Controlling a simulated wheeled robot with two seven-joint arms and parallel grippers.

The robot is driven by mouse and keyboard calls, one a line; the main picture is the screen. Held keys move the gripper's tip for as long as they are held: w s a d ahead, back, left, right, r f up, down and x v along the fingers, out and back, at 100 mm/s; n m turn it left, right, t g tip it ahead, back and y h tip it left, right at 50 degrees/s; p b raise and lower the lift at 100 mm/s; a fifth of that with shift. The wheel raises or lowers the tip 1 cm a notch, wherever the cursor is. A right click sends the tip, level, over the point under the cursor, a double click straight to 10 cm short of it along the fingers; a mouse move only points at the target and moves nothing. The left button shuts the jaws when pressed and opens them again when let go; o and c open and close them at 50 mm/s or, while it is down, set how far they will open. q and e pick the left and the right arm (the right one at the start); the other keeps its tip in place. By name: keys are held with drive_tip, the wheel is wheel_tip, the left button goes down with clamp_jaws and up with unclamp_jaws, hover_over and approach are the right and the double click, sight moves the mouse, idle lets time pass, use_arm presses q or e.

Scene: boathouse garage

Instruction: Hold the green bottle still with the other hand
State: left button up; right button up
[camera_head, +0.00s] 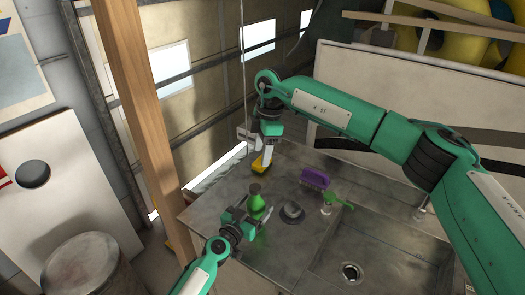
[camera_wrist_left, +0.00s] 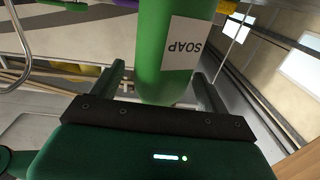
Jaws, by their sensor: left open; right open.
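The green bottle (camera_head: 257,205) stands on the grey counter and has a dark top. In the left wrist view the bottle (camera_wrist_left: 172,45) carries a white label reading SOAP. My left gripper (camera_head: 246,219) is open at the bottle, and in the wrist view its two fingers lie on either side of it. A gap shows beside at least one finger, and contact is not clear. My right gripper (camera_head: 259,152) is open, higher up and behind the bottle, pointing down just above or at a yellow block (camera_head: 261,166). Whether it touches the block cannot be told.
A purple brush (camera_head: 315,179) lies right of the bottle. A dark round object (camera_head: 292,213) sits close to its right. A green-headed item (camera_head: 334,200) is farther right, near the sink (camera_head: 385,262). A wooden post (camera_head: 150,120) rises at the counter's left.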

use_arm(q)
drive_tip(key=b+v, duration=0.1)
drive_tip(key=v, duration=1.2)
drive_tip(key=shift+f, duration=0.1)
